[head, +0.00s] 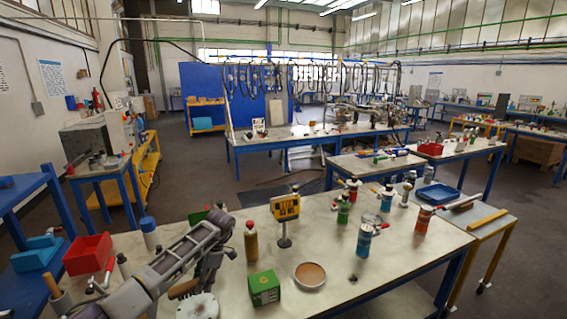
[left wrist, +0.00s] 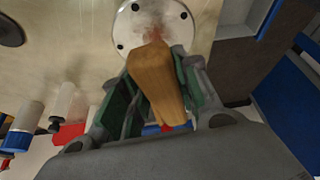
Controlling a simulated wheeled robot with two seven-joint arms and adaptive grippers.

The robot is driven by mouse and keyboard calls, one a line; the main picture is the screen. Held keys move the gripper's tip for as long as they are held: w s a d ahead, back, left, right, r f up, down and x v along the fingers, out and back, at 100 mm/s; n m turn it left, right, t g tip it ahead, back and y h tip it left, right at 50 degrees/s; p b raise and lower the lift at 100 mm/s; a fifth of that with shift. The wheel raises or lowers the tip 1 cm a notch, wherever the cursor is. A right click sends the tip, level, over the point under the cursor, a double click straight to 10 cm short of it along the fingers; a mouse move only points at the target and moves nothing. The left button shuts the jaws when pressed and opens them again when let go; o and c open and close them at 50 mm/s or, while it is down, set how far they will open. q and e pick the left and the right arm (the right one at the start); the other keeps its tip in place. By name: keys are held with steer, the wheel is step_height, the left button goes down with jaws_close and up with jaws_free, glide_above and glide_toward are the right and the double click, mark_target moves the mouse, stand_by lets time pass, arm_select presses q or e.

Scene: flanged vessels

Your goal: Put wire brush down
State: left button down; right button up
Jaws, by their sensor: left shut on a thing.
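The wire brush shows as a brown wooden handle (head: 183,289) beside my left gripper (head: 200,283) in the head view. In the left wrist view the wooden handle (left wrist: 158,85) lies between the two fingers of my left gripper (left wrist: 152,95), which is shut on it. The brush's bristles cannot be made out. A pale round flange with bolt holes (head: 197,306) is on the near table (head: 340,285) below the gripper. The flange (left wrist: 150,22) also shows beyond the handle in the left wrist view; I cannot tell whether the brush touches it. My right gripper is not in view.
A green box (head: 264,288), a round brown-filled dish (head: 310,275) and a tan bottle (head: 251,241) stand right of the gripper. A yellow sign (head: 286,208) stands behind. A red bin (head: 87,254) is at left. The table's front right is fairly clear.

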arm_select(q)
steer(key=s+d+m+t+h, duration=0.2)
steer(key=s+d+m+t, duration=0.2)
steer(key=s+d+m, duration=0.5)
steer(key=s+d+m+t+h, duration=0.25)
steer(key=s+d+m, duration=0.25)
steer(key=d+m, duration=0.8)
steer(key=shift+w+a+r+m+t+y, duration=0.1)
steer(key=shift+w+a+r+m, duration=0.25)
steer(key=shift+w+r, duration=0.3)
steer(key=shift+w+a+r+m+t+y, duration=0.1)
steer(key=shift+w+a+r+m, duration=0.3)
steer(key=shift+r, duration=0.35)
steer(key=shift+w+a+r+m+t+y, duration=0.1)
steer(key=shift+w+a+r+m, duration=0.2)
steer(key=shift+w+r, duration=0.4)
steer(key=shift+m, duration=0.45)
